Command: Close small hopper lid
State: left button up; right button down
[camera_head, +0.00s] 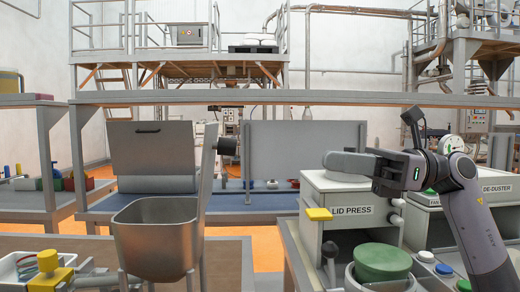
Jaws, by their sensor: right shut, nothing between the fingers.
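The small hopper (158,236) is an open-topped metal bin at the front left. Its lid (207,168) appears to be the thin plate standing nearly upright at the bin's right edge, seen almost edge-on. A black knob (227,146) sticks out from its right side. The lid stands open. My right gripper (345,164) is at the right, above the lid press, with its fingers pointing left. It is shut and empty, well apart from the lid and knob. My left gripper is not in view.
The lid press (350,211), with a yellow tab (319,214), stands below my right gripper. A green round lid (382,260) is in front of it. A grey panel with a dark handle (150,152) stands behind the hopper. The space between knob and gripper looks clear.

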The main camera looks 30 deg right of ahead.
jog(key=p+x, duration=0.3)
jog(key=x, duration=0.9)
jog(key=shift+a, duration=0.35)
jog(key=shift+w, duration=0.1)
